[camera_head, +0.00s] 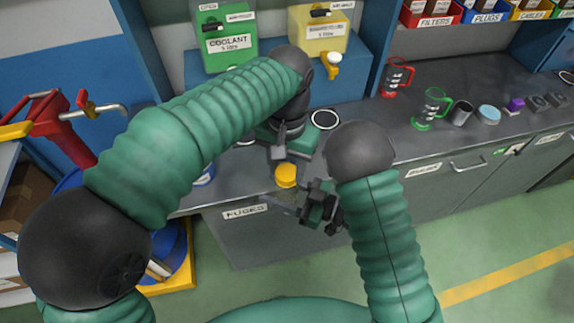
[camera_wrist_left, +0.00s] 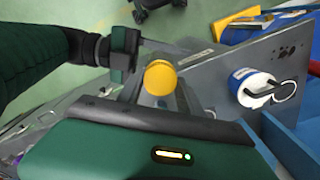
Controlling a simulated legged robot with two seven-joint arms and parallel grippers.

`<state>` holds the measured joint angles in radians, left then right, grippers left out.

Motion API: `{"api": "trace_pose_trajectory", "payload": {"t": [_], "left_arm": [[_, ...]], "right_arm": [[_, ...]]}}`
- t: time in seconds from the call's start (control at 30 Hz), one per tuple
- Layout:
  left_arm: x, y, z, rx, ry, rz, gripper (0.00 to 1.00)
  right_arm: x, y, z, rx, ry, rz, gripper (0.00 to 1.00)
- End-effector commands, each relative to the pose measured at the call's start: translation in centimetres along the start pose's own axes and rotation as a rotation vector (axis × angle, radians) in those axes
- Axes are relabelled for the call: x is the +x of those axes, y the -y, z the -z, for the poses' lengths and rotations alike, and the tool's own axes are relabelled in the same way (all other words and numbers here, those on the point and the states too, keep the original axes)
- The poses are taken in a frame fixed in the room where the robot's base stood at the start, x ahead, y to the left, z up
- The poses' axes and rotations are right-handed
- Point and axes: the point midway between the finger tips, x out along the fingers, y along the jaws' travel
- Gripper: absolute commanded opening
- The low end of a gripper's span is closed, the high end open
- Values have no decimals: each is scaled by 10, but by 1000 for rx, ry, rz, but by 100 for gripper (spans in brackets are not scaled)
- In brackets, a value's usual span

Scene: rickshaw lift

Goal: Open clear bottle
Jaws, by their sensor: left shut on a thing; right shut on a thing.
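The clear bottle's yellow cap (camera_head: 286,176) shows near the counter's front edge, and also in the left wrist view (camera_wrist_left: 160,78). The bottle's clear body is hard to make out below it. My left gripper (camera_head: 281,157) comes down from above and is shut on the cap, its fingers on either side in the left wrist view (camera_wrist_left: 158,92). My right gripper (camera_head: 289,204) reaches in from the right, lower down, and is shut on the bottle's body; its fingers partly hide it. It also shows beside the cap in the left wrist view (camera_wrist_left: 122,60).
A green coolant container (camera_head: 228,42) and a yellow container (camera_head: 320,32) stand at the back. A red jack-like tool (camera_head: 62,125) is at left.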

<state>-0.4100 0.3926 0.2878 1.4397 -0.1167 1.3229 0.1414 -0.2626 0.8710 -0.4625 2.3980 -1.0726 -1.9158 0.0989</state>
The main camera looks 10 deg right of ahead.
Motion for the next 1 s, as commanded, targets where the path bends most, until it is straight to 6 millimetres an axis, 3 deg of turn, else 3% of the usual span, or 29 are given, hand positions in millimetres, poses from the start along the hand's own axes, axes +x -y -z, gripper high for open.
{"api": "trace_pose_trajectory", "payload": {"t": [0.6,1.0], "left_arm": [[-1,-1,-1,5,-2,0,0],[-14,-1,-1,6,-2,0,0]], "right_arm": [[0,0,0,0,0,0,0],[0,0,0,0,0,0,0]]}}
